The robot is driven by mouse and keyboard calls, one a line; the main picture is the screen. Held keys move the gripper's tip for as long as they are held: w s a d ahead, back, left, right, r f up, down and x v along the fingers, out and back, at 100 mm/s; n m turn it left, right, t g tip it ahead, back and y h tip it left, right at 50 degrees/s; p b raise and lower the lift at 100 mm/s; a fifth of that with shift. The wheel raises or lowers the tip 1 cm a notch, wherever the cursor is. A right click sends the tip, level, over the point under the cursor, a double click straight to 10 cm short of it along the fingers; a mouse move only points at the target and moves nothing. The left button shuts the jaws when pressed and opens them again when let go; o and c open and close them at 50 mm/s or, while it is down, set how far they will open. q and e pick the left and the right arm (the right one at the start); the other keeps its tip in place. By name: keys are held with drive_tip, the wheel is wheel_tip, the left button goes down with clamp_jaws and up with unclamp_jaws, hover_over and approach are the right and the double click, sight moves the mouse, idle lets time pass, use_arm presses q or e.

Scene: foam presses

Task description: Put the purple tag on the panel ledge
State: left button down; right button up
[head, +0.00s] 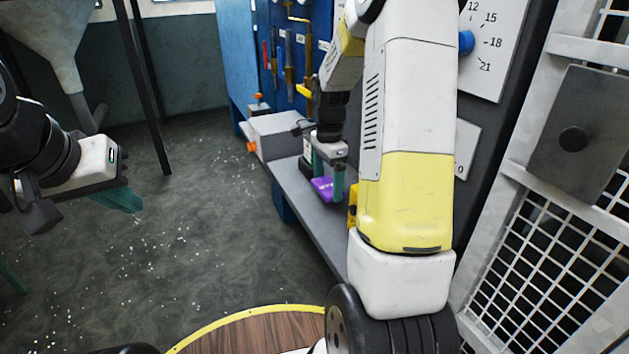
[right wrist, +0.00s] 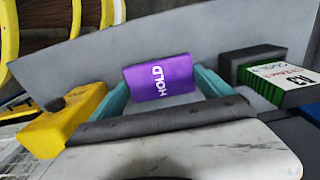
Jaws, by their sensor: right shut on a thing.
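The purple tag (head: 322,188), with white lettering that reads HOLD in the right wrist view (right wrist: 160,78), is between the teal fingers of my right gripper (head: 328,180). My right gripper is shut on it. The tag is over the grey panel ledge (head: 318,225), which also shows behind it in the right wrist view (right wrist: 225,42). I cannot tell whether the tag touches the ledge. My left gripper (head: 122,200) is at the left over the floor, away from the ledge, with nothing visible in it. Its fingers overlap in the view, so its opening is unclear.
A yellow object (right wrist: 65,122) is left of the tag and a black and green block with a white label (right wrist: 255,75) is right of it, both on the ledge. A grey box (head: 280,132) stands at the ledge's far end. My right arm hides part of the panel.

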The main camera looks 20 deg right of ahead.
sight(331, 185)
drive_tip(key=shift+d+f, duration=0.15)
drive_tip(key=shift+d, duration=0.4)
drive_tip(key=shift+f, duration=1.65)
drive_tip(key=shift+f, duration=0.1)
drive_tip(key=o, duration=1.1)
wheel_tip(331, 185, up, 12)
drive_tip(key=shift+r, duration=0.1)
drive_tip(key=s+a+r+n+t, duration=0.2)
drive_tip(key=s+a+r+n, duration=0.1)
drive_tip(key=s, duration=0.4)
drive_tip(key=s+a+r+n+t+y, duration=0.1)
drive_tip(key=s+a+r+n+t, duration=0.1)
drive_tip(key=s+a+n, duration=0.3)
drive_tip(key=s+a+r+n+t+y, duration=0.1)
drive_tip(key=s+a+r+n, duration=0.3)
drive_tip(key=s+n, duration=0.5)
drive_tip(key=shift+s+r+t, duration=0.15)
drive_tip(key=shift+r+t, duration=0.25)
drive_tip(key=shift+t, duration=0.2)
